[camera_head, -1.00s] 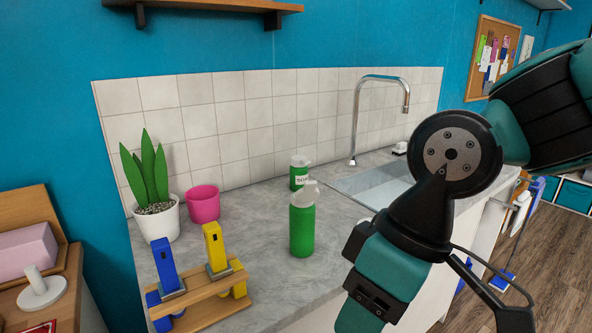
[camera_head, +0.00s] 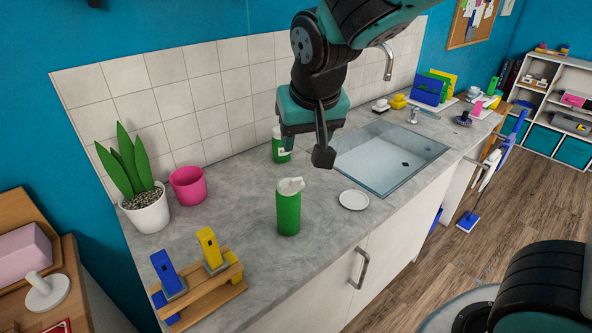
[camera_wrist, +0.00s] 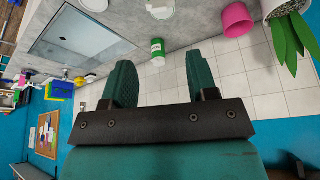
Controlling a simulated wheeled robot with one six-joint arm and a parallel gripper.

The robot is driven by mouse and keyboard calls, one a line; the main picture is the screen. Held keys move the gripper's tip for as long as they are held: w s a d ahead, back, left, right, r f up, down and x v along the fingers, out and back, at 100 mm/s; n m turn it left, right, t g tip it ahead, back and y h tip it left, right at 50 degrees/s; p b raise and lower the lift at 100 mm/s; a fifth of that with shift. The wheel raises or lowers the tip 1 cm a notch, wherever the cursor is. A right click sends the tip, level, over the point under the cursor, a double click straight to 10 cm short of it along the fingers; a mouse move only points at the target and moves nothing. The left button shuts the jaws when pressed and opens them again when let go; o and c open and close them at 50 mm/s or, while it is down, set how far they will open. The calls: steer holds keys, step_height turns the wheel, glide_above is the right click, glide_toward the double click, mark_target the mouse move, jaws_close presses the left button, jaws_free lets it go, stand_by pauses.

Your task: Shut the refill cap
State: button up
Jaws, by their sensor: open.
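A green refill bottle (camera_head: 288,212) stands upright on the counter, with a whitish cap (camera_head: 290,186) on top. The cap looks uneven, but I cannot tell clearly whether its lid is raised. A second green bottle, labelled soap (camera_head: 281,153), stands behind it, partly covered by my gripper (camera_head: 305,143). My gripper is open and empty, above and behind the front bottle, apart from it. In the wrist view the soap bottle (camera_wrist: 157,48) shows between and beyond the fingers (camera_wrist: 161,78), and the front bottle is at the top edge, mostly cut off.
A white dish (camera_head: 353,200) lies right of the front bottle, before the sink (camera_head: 390,160). A wooden rack (camera_head: 205,290) with blue and yellow pieces, a pink pot (camera_head: 188,185) and a potted plant (camera_head: 148,212) stand to the left. The tiled wall is behind.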

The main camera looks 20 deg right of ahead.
mark_target(295, 179)
steer(key=p+x, duration=0.2)
steer(key=x, duration=1.1)
steer(key=shift+f, duration=0.35)
steer(key=shift+c, duration=0.4)
jaws_close()
steer(key=shift+w+r, duration=0.1)
